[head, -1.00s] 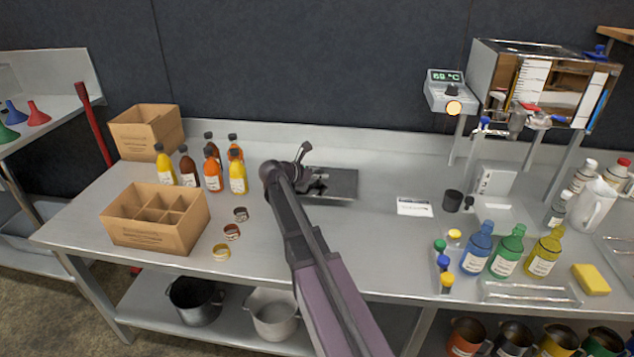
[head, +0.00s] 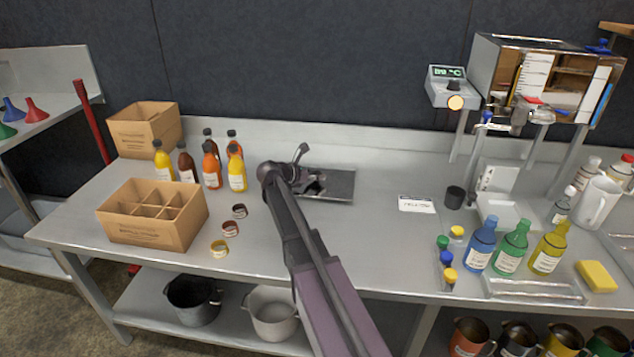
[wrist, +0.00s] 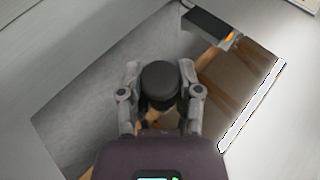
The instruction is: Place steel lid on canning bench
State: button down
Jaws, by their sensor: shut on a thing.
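The steel lid (head: 338,186) shows in the head view as a flat grey rectangle at the bench's middle, partly hidden by my arm. In the wrist view the lid (wrist: 75,115) is a wide mirror-like plate with brown and orange reflections. My gripper (wrist: 160,88) is shut on the round black knob (wrist: 159,78) of the lid, one finger on each side. The canning bench (head: 370,235) is the long grey steel table. The lid lies at or just above its top; I cannot tell whether it touches.
Left of the lid stand several filled bottles (head: 237,176) and a divided cardboard box (head: 150,222). Tape-like rings (head: 230,229) lie nearer. A white card (head: 416,204) and a dark cup (head: 454,197) are right of the lid. The evaporator tank (head: 545,80) stands at the back right.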

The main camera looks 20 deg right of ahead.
jog(key=shift+f+b, duration=0.3)
jog(key=shift+f, duration=0.25)
jog(key=shift+f, duration=0.15)
jog(key=shift+c, duration=1.4)
grip_release()
jog(key=shift+r, duration=0.2)
jog(key=shift+a+r, duration=0.1)
jog(key=p+v, duration=0.4)
jog(key=v, duration=0.7)
jog(key=shift+s+a+p, duration=0.1)
jog(key=shift+a+p, duration=0.25)
